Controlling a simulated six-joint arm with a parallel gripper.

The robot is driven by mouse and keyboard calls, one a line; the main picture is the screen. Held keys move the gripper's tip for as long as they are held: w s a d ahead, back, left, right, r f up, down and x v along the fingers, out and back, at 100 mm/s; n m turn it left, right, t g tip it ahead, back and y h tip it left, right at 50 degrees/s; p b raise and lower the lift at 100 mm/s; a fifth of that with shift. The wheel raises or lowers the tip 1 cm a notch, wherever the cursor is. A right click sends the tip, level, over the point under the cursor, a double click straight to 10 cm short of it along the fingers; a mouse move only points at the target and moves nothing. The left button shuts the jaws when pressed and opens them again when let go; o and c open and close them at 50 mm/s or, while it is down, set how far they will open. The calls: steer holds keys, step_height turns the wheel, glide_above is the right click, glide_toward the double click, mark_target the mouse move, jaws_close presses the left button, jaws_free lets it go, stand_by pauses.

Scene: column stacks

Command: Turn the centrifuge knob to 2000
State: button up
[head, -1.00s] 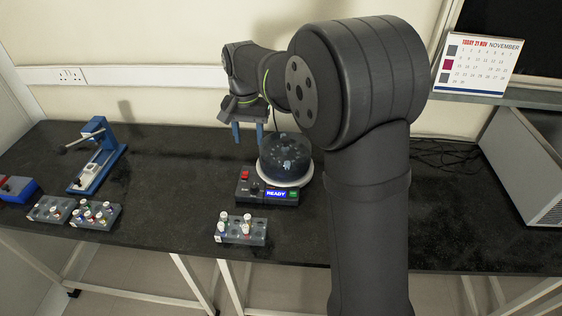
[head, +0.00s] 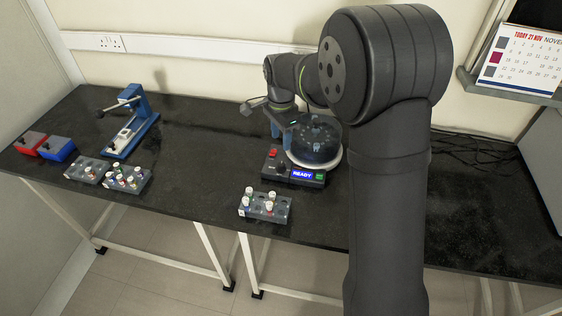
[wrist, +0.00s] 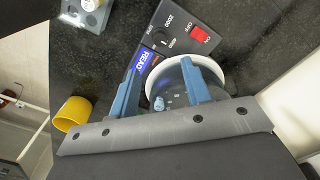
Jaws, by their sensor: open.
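The centrifuge (head: 326,158) sits on the black bench with a clear lid over its rotor. Its control panel has a lit READY display (head: 303,175), a red switch (head: 272,153) and a dark knob (head: 282,168). In the wrist view the knob (wrist: 160,38) is at upper middle, beside a printed 2000; its pointer direction is too small to read surely. My gripper (wrist: 160,66) is open and empty. Its blue fingers overlap the centrifuge bowl in that view, with the knob beyond the fingertips. In the head view it is above and behind the panel's left side, apart from the knob.
A tube rack (head: 265,207) stands in front of the centrifuge. Two more racks (head: 88,170) (head: 124,179), a blue stand device (head: 134,125), and red (head: 30,143) and blue (head: 57,149) boxes are at left. A yellow cylinder (wrist: 73,113) shows in the wrist view.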

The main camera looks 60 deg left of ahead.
mark_target(281, 164)
step_height(281, 164, down, 11)
stand_by(0.3)
jaws_close()
